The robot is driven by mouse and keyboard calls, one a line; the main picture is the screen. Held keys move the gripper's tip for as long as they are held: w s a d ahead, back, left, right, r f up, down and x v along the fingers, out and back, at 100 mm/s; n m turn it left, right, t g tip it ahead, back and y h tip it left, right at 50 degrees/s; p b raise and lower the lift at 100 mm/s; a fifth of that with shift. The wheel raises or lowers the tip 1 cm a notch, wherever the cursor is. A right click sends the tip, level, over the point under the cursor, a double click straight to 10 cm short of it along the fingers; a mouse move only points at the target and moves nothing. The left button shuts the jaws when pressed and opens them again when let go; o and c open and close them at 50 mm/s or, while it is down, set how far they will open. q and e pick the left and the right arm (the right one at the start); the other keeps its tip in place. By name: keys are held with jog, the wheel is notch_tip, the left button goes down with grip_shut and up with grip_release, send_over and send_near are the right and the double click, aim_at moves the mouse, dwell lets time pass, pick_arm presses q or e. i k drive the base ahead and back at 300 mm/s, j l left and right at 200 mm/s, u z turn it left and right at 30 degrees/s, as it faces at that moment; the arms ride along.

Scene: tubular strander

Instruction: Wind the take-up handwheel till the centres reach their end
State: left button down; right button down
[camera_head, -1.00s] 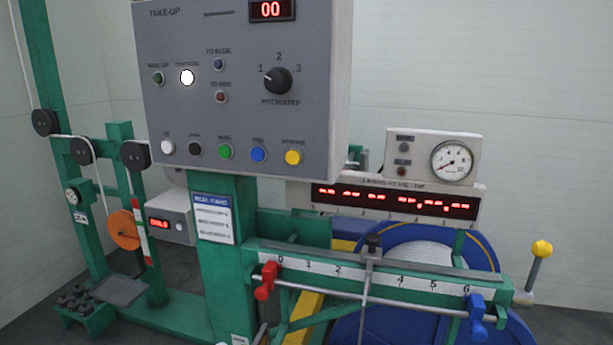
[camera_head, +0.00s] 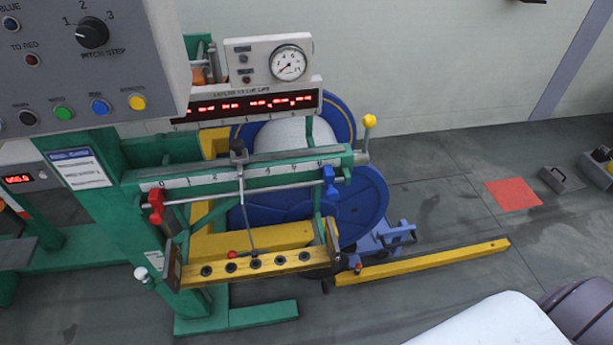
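The take-up stand shows a large blue reel (camera_head: 363,203) with a pale wound core (camera_head: 290,135), behind a green scale beam (camera_head: 262,170). A yellow-knobbed lever (camera_head: 367,133) stands at the beam's right end. A small blue mechanism with a bar-like handle (camera_head: 398,233) sits low to the right of the reel. I cannot tell which part is the take-up handwheel. The centres are not clearly visible; the beam and reel flange hide the reel's middle. Neither of my grippers shows in view.
A grey control panel (camera_head: 60,60) stands at upper left. A yellow floor rail (camera_head: 425,262) runs right from the stand. A red floor patch (camera_head: 513,195) and a grey tray (camera_head: 559,180) lie at right. Open floor lies between the rail and the patch.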

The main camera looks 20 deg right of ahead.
aim_at(327, 272)
jog(key=z, duration=0.8)
